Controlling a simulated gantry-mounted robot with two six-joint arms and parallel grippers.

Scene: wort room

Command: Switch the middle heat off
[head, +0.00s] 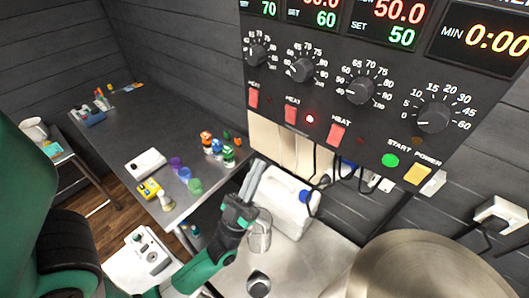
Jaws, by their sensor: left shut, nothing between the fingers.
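The dark control panel (300,92) hangs at the upper right with three red HEAT rocker switches in a row. The middle heat switch (291,114) sits between the left heat switch (253,98) and the right heat switch (337,132). The red lamp (310,119) beside the middle switch is lit. The lamps beside the other two look dark. My left gripper (261,166) is shut and empty, fingers pointing up, below and left of the middle switch and apart from the panel. My right gripper is not in view.
Knobs, a green START button (390,160) and a yellow POWER button (417,174) share the panel. A white jug (290,205) stands beside my left gripper. A large metal vessel (420,270) is at lower right. A grey table (130,125) with small items is at left.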

